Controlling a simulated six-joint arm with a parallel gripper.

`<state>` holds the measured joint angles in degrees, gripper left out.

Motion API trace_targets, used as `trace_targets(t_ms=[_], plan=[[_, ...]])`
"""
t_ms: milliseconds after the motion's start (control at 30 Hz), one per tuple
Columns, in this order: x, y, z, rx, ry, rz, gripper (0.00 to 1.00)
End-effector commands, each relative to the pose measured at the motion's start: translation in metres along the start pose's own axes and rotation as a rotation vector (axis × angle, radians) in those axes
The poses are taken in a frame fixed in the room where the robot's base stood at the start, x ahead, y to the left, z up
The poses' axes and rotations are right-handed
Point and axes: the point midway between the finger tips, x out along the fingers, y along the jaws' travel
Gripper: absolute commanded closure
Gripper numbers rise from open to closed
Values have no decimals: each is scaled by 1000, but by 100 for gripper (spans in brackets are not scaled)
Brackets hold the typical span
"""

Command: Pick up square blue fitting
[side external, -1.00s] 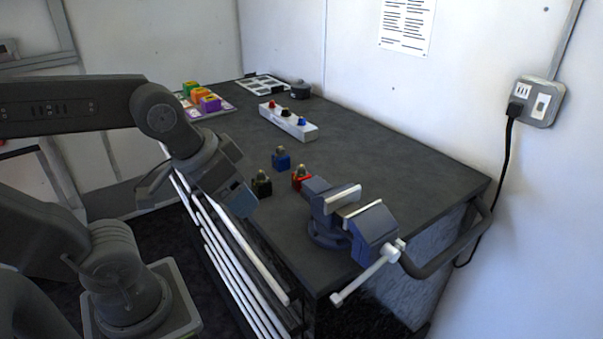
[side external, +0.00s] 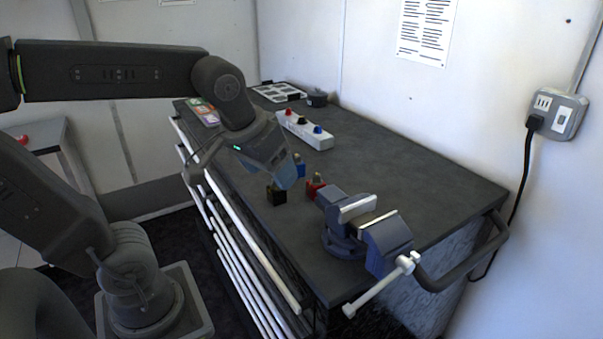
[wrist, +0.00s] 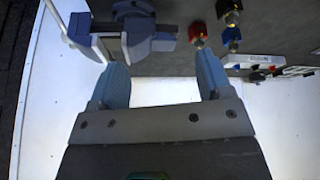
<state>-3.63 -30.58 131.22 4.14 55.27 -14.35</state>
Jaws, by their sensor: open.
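The square blue fitting (side external: 300,169) stands on the dark bench top, partly hidden behind my gripper (side external: 285,176) in the side view. My gripper is above and in front of it, tilted down, and does not appear to touch it. In the wrist view my gripper (wrist: 162,65) has its two light-blue fingers wide apart with nothing between them. There the blue fitting (wrist: 231,38) appears small, up and to the right of the right finger.
A black fitting (side external: 277,196) and a red fitting (side external: 316,188) stand close by. A blue vise (side external: 362,232) is at the near bench end. A white holder (side external: 305,131) with several coloured parts lies behind. The bench's right side is clear.

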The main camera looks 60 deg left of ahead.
Motion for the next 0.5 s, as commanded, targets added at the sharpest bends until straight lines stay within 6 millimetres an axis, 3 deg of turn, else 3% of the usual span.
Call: trace_targets(t_ms=[33,200,400,500], plan=[[5,-6,-24,-90,-23,-39,28],[25,-32,-92,-403,-62,-171,28],[69,-76,-161,-774,-68,-342,28],[93,-100,-186,-938,-54,-421,28]])
